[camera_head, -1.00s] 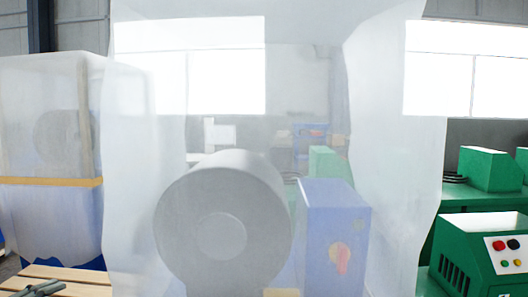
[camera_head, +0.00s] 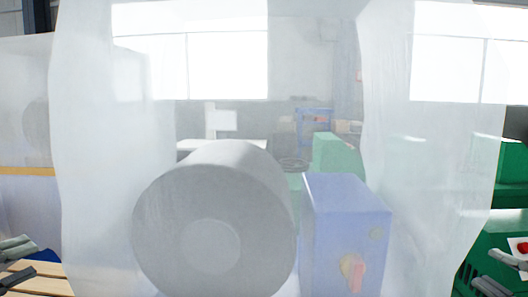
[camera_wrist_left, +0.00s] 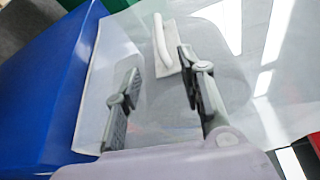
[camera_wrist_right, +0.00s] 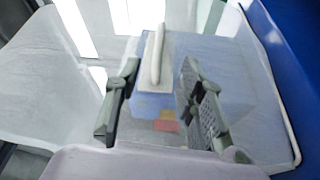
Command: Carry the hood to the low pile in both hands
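The hood (camera_head: 100,130) is a tall, translucent whitish cover filling most of the head view, in front of or over a grey drum and blue box; its lower edge is out of view. My left gripper (camera_head: 15,260) is at the lower left of the head view. In the left wrist view its open fingers (camera_wrist_left: 158,75) are beside a white handle (camera_wrist_left: 158,42) on the hood. My right gripper (camera_head: 502,272) is at the lower right. In the right wrist view its open fingers (camera_wrist_right: 160,68) stand either side of another white handle (camera_wrist_right: 153,55). I cannot identify the low pile.
The grey drum (camera_head: 215,225) and blue box (camera_head: 345,235) show through the hood. Another wrapped, banded stack (camera_head: 22,130) is at the left. Wooden slats (camera_head: 45,282) lie at lower left. Green machines (camera_head: 490,225) stand at the right.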

